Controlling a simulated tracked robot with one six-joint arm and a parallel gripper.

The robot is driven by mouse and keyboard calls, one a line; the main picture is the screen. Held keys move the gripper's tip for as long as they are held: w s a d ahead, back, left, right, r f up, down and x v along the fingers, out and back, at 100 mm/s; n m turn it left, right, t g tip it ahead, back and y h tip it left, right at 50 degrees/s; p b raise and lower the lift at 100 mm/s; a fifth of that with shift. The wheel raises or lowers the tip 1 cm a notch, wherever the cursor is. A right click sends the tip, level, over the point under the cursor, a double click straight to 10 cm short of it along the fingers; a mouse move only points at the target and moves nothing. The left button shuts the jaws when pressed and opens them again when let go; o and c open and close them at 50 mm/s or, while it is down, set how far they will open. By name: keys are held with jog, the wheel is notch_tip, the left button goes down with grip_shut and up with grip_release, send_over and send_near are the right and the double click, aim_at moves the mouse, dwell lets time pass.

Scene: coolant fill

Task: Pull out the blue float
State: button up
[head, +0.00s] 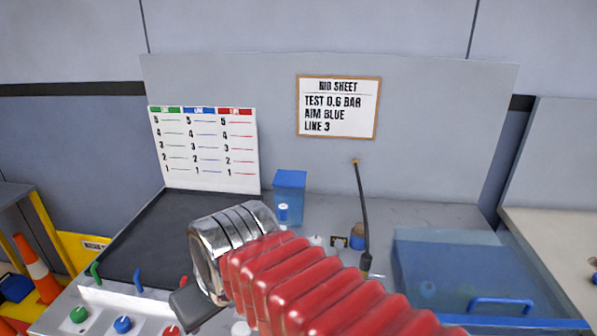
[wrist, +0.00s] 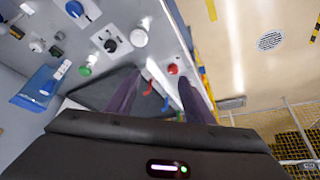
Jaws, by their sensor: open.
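In the head view a blue hooked piece (head: 138,280), likely the blue float, stands at the back of a white panel (head: 100,298) between a green hook (head: 95,270) and a red hook (head: 183,283). A blue knob (head: 123,325) is in front of it. In the wrist view my gripper (wrist: 160,78) is open, with nothing between its two dark fingers. A red hook (wrist: 147,90) and a small blue hook (wrist: 165,103) show between the fingers, beyond them. My arm hides part of the panel's right side in the head view.
A green knob (head: 78,315) and a red knob (head: 170,330) flank the blue knob. A black mat (head: 150,225) lies behind the panel. A blue box (head: 290,185), a black hose (head: 364,210) and a clear blue-lidded bin (head: 460,265) stand to the right.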

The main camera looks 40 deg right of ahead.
jog(key=w+d+r, duration=0.5)
jog(key=w+d, duration=0.3)
jog(key=n, duration=0.2)
send_over(283, 207)
jog(key=s+d, duration=0.1)
jog(key=s, duration=0.5)
jog(key=shift+w+d+r+g+y, duration=0.15)
jog(key=shift+w+r+g+y, duration=0.05)
jog(key=shift+r+g+y, duration=0.2)
jog(key=x, duration=1.3)
jog(key=shift+f, duration=0.4)
